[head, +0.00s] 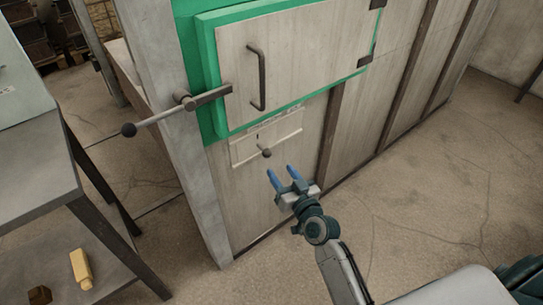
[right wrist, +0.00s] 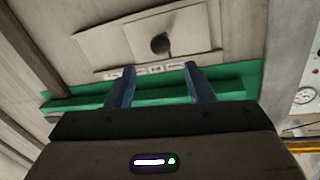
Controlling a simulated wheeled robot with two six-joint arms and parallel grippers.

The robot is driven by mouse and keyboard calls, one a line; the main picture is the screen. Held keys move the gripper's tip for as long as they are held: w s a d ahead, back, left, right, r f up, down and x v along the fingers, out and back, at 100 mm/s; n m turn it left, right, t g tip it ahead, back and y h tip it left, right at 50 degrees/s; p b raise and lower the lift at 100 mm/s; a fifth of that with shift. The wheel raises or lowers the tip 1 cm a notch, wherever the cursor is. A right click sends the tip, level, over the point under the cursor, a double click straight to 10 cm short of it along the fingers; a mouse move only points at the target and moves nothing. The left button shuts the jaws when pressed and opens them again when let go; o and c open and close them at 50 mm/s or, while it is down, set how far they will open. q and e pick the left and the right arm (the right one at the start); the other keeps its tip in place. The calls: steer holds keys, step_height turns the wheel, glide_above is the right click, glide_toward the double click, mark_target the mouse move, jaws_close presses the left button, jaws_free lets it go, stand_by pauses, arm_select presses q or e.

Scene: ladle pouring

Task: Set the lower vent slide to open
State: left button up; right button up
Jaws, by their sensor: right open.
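The lower vent slide is a pale plate (head: 282,139) low on the furnace front, under the green-framed door. Its dark round knob (head: 266,153) sticks out near the plate's left part. The plate (right wrist: 120,37) and knob (right wrist: 160,43) also show in the right wrist view, with small labels (right wrist: 155,70) along one edge. My right gripper (head: 282,174) is open and empty, its blue fingers pointing at the plate, just below and right of the knob in the head view. In the right wrist view the knob lies beyond the fingertips (right wrist: 160,70), between their lines, not touched. My left gripper is out of view.
The door (head: 300,60) has a dark vertical handle (head: 257,78). A latch lever with a ball end (head: 129,129) juts out left. A grey table (head: 35,160) stands at the left, with a yellow block (head: 81,268) on its lower shelf. The floor right of my arm is clear.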

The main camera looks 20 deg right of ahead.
mark_target(269, 156)
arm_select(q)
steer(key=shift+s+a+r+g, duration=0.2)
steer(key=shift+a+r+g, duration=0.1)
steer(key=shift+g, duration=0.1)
arm_select(e)
steer(key=w, duration=0.3)
steer(key=w+a, duration=0.1)
steer(key=w, duration=0.6)
steer(key=shift+a, duration=0.25)
